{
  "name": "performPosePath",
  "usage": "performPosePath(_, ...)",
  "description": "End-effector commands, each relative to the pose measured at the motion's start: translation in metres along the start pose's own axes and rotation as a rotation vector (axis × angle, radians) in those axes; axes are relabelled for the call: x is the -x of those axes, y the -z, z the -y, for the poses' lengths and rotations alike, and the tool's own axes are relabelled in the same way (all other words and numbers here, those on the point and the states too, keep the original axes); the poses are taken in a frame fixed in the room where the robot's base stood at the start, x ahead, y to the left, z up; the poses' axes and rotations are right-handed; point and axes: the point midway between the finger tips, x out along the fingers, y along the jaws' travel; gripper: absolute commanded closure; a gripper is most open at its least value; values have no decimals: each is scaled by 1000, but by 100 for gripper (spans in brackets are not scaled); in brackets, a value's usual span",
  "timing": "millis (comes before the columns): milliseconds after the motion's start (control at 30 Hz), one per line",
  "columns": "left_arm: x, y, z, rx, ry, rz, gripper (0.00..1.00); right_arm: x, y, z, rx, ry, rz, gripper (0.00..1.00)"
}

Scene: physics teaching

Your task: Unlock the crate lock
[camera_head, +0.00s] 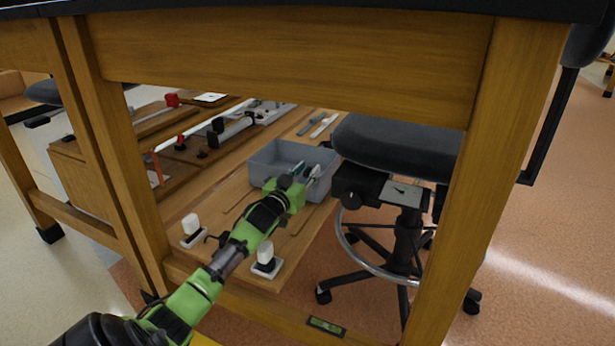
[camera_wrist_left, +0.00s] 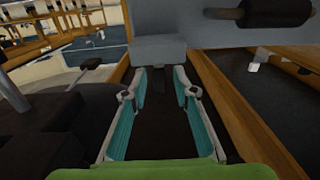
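A grey open-topped crate (camera_head: 262,170) stands on the wooden board under the table. My left gripper (camera_head: 303,173) is at the crate's near right side in the head view, pointing away from me. In the left wrist view its two teal-padded fingers (camera_wrist_left: 160,82) are spread apart. A grey block (camera_wrist_left: 158,48) lies just beyond the fingertips, and a dark strip runs from it between the fingers. I cannot tell whether this block is the lock, or whether the fingers touch it. My right gripper is not in view.
A black stool (camera_head: 385,148) stands close to the right of the crate. Wooden table legs and a rail (camera_head: 300,60) frame the space around my arm. White-topped pieces (camera_head: 265,258) stand on the board (camera_head: 225,195) near its front edge. Lab rails and devices (camera_head: 235,130) lie behind.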

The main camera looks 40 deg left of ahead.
Motion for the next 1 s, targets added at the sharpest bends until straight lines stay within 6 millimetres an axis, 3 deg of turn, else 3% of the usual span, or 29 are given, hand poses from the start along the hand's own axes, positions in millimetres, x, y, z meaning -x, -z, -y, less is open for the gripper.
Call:
performPosePath(367, -6, 0, 0, 0, 0, 0, 74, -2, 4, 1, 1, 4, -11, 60)
performPosePath(467, -6, 0, 0, 0, 0, 0, 100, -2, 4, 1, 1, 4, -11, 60)
performPosePath(1000, -6, 1, -2, 7, 64, -2, 100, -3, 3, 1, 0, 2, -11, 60)
